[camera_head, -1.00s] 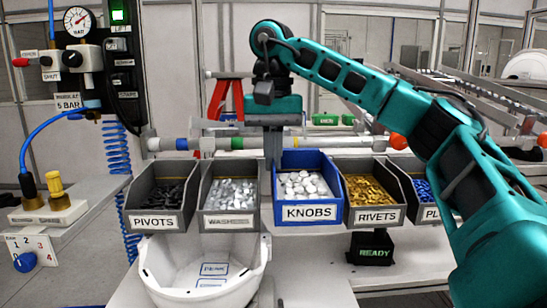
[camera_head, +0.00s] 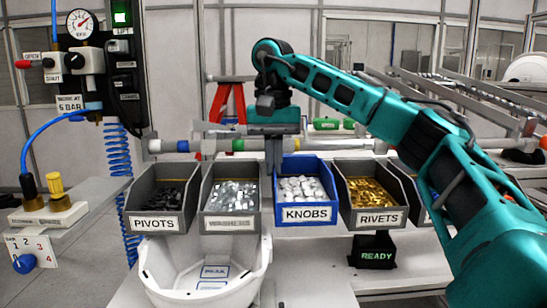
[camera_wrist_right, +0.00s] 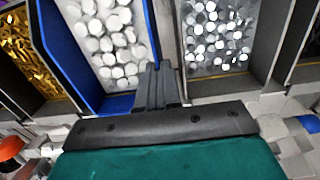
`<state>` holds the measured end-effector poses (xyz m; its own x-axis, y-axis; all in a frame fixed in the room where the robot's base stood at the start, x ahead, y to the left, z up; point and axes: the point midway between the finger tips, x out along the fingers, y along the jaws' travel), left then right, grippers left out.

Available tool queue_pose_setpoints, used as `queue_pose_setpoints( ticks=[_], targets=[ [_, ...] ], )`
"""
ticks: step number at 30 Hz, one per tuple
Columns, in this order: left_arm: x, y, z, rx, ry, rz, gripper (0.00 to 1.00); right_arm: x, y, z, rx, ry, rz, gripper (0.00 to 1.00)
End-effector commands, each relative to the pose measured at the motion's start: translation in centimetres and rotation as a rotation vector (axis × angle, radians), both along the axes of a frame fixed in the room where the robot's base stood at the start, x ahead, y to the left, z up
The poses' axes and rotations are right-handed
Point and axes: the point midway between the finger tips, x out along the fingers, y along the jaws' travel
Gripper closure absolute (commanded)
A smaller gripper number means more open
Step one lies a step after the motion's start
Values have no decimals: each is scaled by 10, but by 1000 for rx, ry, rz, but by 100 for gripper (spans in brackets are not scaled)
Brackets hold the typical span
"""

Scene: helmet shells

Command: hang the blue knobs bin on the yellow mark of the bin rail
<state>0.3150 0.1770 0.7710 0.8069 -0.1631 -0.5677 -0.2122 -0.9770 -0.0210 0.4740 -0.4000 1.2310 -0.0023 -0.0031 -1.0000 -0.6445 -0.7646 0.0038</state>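The blue knobs bin (camera_head: 308,215), full of white round knobs, is upright between the grey washers bin and the rivets bin. My right gripper (camera_head: 273,163) points down at the bin's left rear edge and appears shut on its blue wall. In the right wrist view the fingers (camera_wrist_right: 158,88) meet the blue side wall (camera_wrist_right: 150,28) of that bin. The gripper and bin hide part of the rail. Contact between bin and rail cannot be told. My left gripper is out of view.
The pivots bin (camera_head: 155,223), washers bin (camera_head: 230,224) and rivets bin (camera_head: 379,219) stand close on either side. A white helmet shell (camera_head: 160,285) is below in front, beside a black READY box (camera_head: 375,255). A gauge panel (camera_head: 75,75) with a blue hose stands left.

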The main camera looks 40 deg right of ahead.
Motion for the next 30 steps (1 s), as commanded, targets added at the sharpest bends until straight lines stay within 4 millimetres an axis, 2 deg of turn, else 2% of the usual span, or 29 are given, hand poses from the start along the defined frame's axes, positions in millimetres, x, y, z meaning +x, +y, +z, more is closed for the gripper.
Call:
queue_pose_setpoints(
  ticks=[13,15,23,30],
  targets=[
    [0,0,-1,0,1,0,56,0,0,-3,0,-1,0,100],
    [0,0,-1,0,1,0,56,0,0,-3,0,-1,0,91],
    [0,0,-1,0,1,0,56,0,0,-3,0,-1,0,66],
    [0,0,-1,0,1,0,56,0,0,-3,1,-1,1,66]
  ],
)
